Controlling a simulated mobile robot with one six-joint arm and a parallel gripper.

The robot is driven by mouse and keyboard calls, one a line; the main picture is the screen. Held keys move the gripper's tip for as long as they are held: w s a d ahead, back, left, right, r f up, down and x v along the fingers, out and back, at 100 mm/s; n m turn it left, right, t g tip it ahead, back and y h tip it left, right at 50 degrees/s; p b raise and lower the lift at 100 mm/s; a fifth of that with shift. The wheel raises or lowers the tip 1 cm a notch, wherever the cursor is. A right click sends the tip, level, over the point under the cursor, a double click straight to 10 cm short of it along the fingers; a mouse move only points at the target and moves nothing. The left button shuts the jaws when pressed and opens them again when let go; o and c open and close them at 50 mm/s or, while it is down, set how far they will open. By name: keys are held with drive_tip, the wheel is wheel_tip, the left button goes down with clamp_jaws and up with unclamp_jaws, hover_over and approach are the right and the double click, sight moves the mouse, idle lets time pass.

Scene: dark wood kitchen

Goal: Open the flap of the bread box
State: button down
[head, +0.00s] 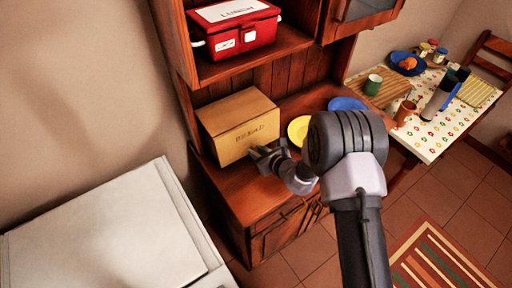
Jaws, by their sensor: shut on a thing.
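The bread box (234,104) is a tan box with "BREAD" lettering on its front, standing on the dark wood cupboard's counter. Its flap (250,137) is the front face and looks closed, lying flush with the box. My gripper (256,153) is at the lower edge of the flap, right of its middle, and is shut on the flap at that edge. The exact grip point is small and partly hidden by my fingers.
A yellow plate (298,130) and a blue plate (346,104) stand right of the box. A red lunch box (234,33) sits on the shelf above. A white appliance (110,235) stands at lower left. A laid table (433,142) is at right.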

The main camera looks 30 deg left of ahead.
drive_tip(key=s+d+r+g+h+p, duration=0.1)
drive_tip(key=d+r+h+p, duration=0.1)
drive_tip(key=r+p, duration=0.4)
drive_tip(key=s+d+r+g+h+p, duration=0.1)
drive_tip(key=d+r+h+p, duration=0.1)
drive_tip(key=r+p, duration=0.4)
drive_tip(key=h+p, duration=0.1)
drive_tip(key=p, duration=0.3)
drive_tip(key=shift+s+d+r+g+h, duration=0.15)
drive_tip(key=shift+d+r+g+h, duration=0.15)
drive_tip(key=shift+r, duration=0.05)
drive_tip(key=c, duration=2.1)
unclamp_jaws()
drive_tip(key=shift+a+f, duration=0.1)
drive_tip(key=shift+f, duration=0.1)
drive_tip(key=o, duration=0.4)
drive_tip(key=shift+f, duration=0.1)
drive_tip(key=o, duration=0.4)
drive_tip(key=shift+o, duration=0.2)
